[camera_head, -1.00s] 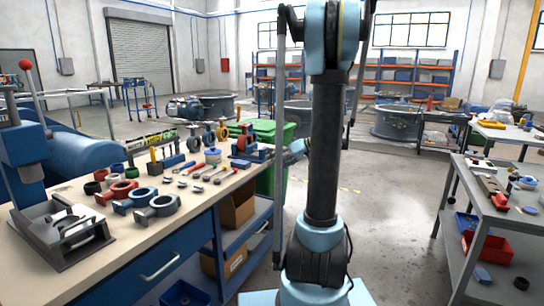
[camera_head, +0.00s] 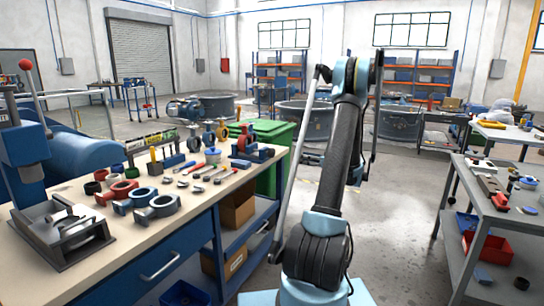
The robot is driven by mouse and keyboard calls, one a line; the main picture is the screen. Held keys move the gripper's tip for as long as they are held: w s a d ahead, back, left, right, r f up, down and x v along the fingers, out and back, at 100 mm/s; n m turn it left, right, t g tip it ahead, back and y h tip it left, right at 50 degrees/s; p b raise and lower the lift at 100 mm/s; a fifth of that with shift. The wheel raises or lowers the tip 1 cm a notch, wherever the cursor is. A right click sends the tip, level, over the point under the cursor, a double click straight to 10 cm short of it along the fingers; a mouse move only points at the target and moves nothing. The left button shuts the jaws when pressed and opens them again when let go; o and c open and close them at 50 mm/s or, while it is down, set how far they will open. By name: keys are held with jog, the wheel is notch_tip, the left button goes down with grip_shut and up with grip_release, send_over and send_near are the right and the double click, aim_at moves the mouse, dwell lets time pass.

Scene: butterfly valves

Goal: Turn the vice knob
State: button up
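A blue vice (camera_head: 262,153) with a red part stands at the far right corner of the wooden-topped bench (camera_head: 120,262). Its knob is too small to make out. A grey metal vice-like fixture (camera_head: 62,232) sits at the bench's near left, at the foot of a blue press (camera_head: 22,150). My arm stands right of the bench and leans slightly right toward its top. A dark end part, probably my gripper (camera_head: 355,173), shows just right of the arm, apart from the bench. The arm hides most of it, and its fingers cannot be made out.
Red and blue-grey valve rings (camera_head: 158,206), small tools (camera_head: 200,172) and small upright valves (camera_head: 208,136) lie or stand on the bench. A green bin (camera_head: 275,135) is behind its right end. A grey cart (camera_head: 497,215) stands right. The floor between is clear.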

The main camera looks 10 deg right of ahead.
aim_at(274, 153)
jog(key=x, duration=1.7)
jog(key=shift+w+a, duration=0.1)
jog(key=c, duration=1)
